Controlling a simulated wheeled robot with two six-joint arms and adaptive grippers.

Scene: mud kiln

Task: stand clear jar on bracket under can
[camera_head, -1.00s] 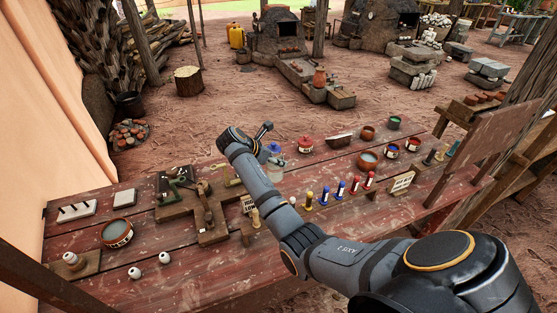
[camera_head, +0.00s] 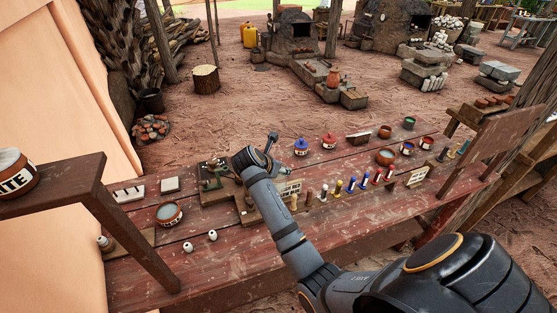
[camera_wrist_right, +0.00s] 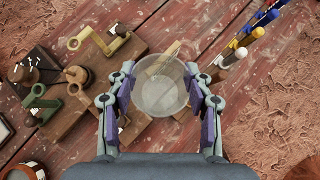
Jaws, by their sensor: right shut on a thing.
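A clear round jar (camera_wrist_right: 162,95) sits between the fingers of my right gripper (camera_wrist_right: 160,82), which is shut on it above the table. In the head view the wrist hides most of this gripper. Left of the jar in the wrist view are an olive bracket (camera_wrist_right: 98,38) and a green bracket (camera_wrist_right: 38,102) on wooden blocks. The green one also shows in the head view (camera_head: 212,180). A can lettered "ITE" (camera_head: 14,176) stands at the far left on a dark wooden stand (camera_head: 75,178). I cannot tell which bracket the task means. My left gripper is out of view.
Two small white knobs (camera_head: 212,236) lie at the front left. The front middle is clear.

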